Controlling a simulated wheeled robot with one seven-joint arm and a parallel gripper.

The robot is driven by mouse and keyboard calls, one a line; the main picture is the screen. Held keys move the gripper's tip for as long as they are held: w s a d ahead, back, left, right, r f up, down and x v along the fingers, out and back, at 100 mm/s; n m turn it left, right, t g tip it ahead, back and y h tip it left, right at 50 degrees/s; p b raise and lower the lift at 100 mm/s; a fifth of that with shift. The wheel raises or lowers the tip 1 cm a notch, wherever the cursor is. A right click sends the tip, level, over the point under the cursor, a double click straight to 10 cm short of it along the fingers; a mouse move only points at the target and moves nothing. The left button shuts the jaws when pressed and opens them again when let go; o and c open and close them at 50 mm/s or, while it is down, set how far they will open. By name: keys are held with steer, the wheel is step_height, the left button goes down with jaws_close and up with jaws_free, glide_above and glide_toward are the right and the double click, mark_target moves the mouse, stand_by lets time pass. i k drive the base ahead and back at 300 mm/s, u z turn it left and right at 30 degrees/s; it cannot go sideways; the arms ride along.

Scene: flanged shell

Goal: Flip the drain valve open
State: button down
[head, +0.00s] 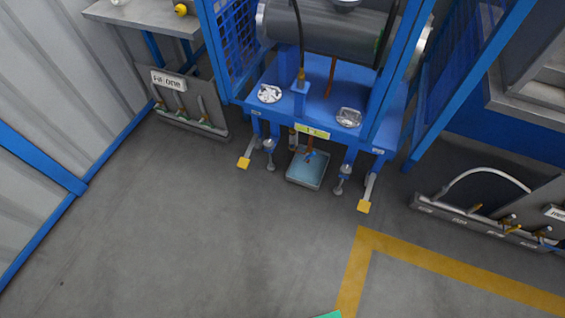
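A small blue-handled fitting (310,155) hangs on a short copper-coloured pipe under the middle of the blue machine frame. It appears to be the drain valve, but it is too small to tell how its lever is turned. A shallow tray (305,179) with a light blue inside sits on the floor below it. A yellow-green label (312,131) is on the frame edge just above. The grey horizontal shell (330,35) lies higher up in the frame. My gripper is not in view.
Yellow-ended pedals (243,163) (363,206) stick out on both sides of the tray. Low panels with several valves stand at left (190,108) and right (490,225). An open blue mesh door (455,80) is at right. The floor (230,240) in front is clear.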

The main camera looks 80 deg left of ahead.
mark_target(307, 157)
steer(key=z, duration=0.05)
steer(key=k, duration=2.05)
steer(key=u, duration=1.75)
steer(key=i, duration=1.3)
steer(key=u, duration=0.05)
